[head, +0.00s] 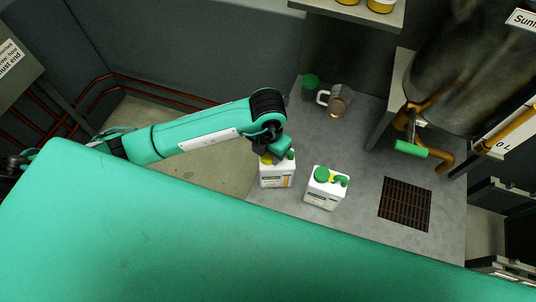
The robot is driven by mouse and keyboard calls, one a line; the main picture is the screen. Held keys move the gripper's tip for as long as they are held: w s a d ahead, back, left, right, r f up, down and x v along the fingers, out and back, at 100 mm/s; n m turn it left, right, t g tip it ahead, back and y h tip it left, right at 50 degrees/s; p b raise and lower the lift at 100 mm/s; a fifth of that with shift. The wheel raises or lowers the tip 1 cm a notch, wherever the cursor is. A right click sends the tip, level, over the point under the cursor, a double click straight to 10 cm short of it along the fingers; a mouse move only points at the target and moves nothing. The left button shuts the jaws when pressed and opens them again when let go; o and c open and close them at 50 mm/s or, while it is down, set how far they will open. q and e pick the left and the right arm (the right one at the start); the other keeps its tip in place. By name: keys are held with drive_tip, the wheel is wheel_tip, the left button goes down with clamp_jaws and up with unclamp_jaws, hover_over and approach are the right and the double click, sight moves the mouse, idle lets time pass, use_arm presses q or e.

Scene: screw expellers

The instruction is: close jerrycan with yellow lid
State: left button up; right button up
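A white jerrycan (276,175) stands upright on the grey counter, left of a second white jerrycan. A yellow lid (266,159) shows at the top of the left jerrycan, partly hidden by my gripper; I cannot tell whether it is seated. My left gripper (281,153) points down at the left jerrycan's top, close to the yellow lid. Its fingers are too small and hidden to show their opening. My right gripper is not in view.
A glass mug (339,102) and a green round object (310,81) stand at the back of the counter (365,160). A brown grate (405,204) lies to the right. A large metal tank (455,70) with a green-handled tap (411,149) overhangs the right side.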

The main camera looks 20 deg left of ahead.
use_arm(q)
drive_tip(key=shift+r, duration=0.1)
drive_tip(key=shift+r, duration=0.55)
wheel_tip(320, 180, up, 8)
drive_tip(key=b, duration=0.2)
wheel_tip(320, 180, up, 11)
hover_over(268, 155)
drive_tip(key=shift+f, duration=0.15)
